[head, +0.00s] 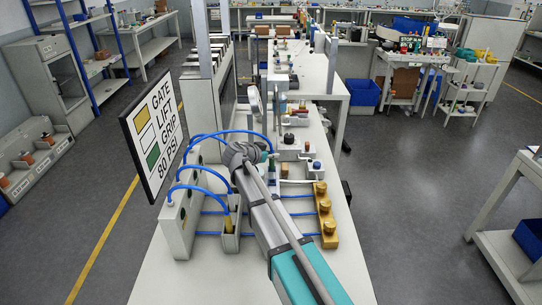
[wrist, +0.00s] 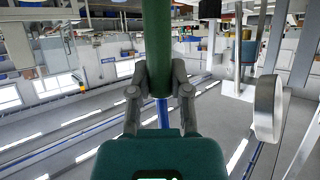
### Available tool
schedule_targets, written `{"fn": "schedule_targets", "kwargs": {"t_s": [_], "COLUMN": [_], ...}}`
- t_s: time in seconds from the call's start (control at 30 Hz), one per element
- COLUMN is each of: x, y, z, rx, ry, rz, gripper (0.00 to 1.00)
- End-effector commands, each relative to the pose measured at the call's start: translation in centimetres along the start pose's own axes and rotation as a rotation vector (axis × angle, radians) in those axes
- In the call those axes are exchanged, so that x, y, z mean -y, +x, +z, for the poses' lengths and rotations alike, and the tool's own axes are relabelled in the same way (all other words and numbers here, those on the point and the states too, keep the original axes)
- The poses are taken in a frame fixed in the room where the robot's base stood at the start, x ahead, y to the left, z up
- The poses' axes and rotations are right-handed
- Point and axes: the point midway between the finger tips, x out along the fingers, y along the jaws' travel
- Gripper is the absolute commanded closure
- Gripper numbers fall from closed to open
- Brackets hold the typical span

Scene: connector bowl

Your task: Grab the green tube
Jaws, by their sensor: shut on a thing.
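The green tube (wrist: 156,38) runs upright through the top middle of the wrist view. My gripper (wrist: 158,80) has its two dark fingers closed on the tube from both sides. A thin blue line shows below the tube between the fingers. In the head view my arm reaches up from the bottom, and its wrist hides most of the gripper and the green tube there. A yellow tube (head: 229,224) stands in a small grey holder (head: 231,240) left of my arm.
A sign board (head: 154,132) stands left above a grey box (head: 178,222) with blue hoses arching from it. A brass block (head: 326,215) with knobs sits right of my arm. Small fixtures crowd the bench (head: 345,262) beyond; its front right is bare.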

Motion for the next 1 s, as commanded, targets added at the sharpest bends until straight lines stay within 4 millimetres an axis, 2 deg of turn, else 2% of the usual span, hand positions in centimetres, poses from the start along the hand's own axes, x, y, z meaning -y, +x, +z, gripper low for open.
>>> {"fn": "schedule_targets", "kwargs": {"t_s": [0.37, 0.87, 1.0], "x": [-0.1, -3.8, -6.2], "y": [-1.5, -7.2, -9.7], "z": [-3.0, -6.7, -6.8], "rx": [0.0, -0.001, 0.0], "ry": [0.0, 0.0, 0.0], "rz": [0.0, 0.0, 0.0], "gripper": [1.0, 1.0, 1.0]}}
